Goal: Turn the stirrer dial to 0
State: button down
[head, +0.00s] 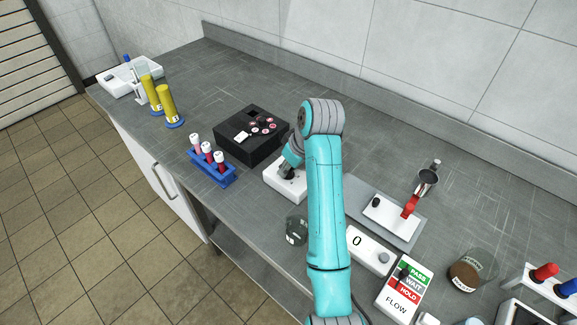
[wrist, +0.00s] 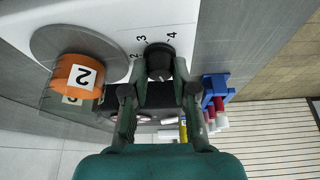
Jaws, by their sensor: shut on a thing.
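The stirrer is a white unit (head: 281,184) on the bench, partly hidden by my arm in the head view. In the wrist view its white top (wrist: 115,22) carries a black dial (wrist: 159,60) with the printed numbers 2, 3 and 4 visible beside it. The rest of the scale is hidden, and I cannot tell which number the dial points to. My gripper (wrist: 159,80) has its two fingers on either side of the dial and is shut on it. A grey round plate (wrist: 112,48) next to the dial bears an orange cylinder (wrist: 68,76) marked 2.
A black box (head: 262,150) and a blue rack (head: 228,180) of capped tubes stand left of the stirrer. A glass vessel (head: 296,231) stands in front.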

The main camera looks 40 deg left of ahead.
jog(key=shift+f+n+g, duration=0.1)
jog(key=shift+n+g, duration=0.7)
jog(key=shift+n, duration=1.1)
jog(key=c, duration=0.9)
grip_release()
